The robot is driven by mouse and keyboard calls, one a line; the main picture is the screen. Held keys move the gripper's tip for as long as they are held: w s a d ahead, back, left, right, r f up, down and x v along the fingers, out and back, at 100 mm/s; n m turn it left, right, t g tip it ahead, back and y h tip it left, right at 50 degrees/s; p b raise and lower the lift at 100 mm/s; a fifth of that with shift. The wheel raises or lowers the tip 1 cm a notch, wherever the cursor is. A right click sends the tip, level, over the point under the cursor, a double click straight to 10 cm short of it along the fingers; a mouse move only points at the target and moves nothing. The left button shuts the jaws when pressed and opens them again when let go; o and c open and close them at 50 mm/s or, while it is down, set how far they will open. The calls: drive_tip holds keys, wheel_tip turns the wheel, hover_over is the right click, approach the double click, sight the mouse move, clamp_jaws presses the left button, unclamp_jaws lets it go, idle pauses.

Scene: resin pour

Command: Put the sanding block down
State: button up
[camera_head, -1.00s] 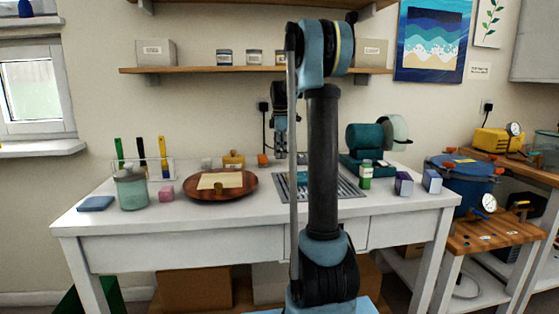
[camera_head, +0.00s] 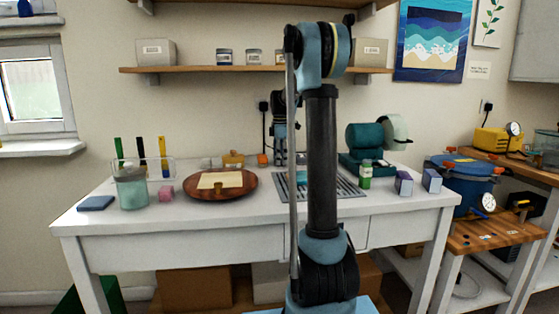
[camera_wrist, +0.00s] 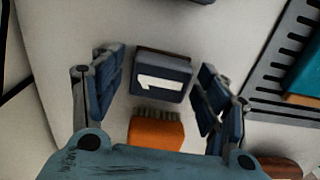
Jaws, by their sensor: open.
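In the wrist view my gripper (camera_wrist: 160,78) is open, its two fingers on either side of a dark blue block (camera_wrist: 176,91) with a white label. Gaps show between the block and both fingers. I take it for the sanding block, but its label cannot be read. An orange block with a bristled edge (camera_wrist: 155,132) lies beside it, nearer the palm. In the head view my gripper (camera_head: 280,157) is low at the back of the white table, partly behind my own arm. The dark blue block cannot be made out there.
A slotted grey tray (camera_head: 347,191) lies right of my gripper. A round wooden tray (camera_head: 238,195), a jar (camera_head: 131,191), a pink block (camera_head: 166,193) and a flat blue pad (camera_head: 95,203) stand left.

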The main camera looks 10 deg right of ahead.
drive_tip(key=shift+f, duration=0.1)
drive_tip(key=shift+w+d+r, duration=0.1)
drive_tip(key=shift+r, duration=3.65)
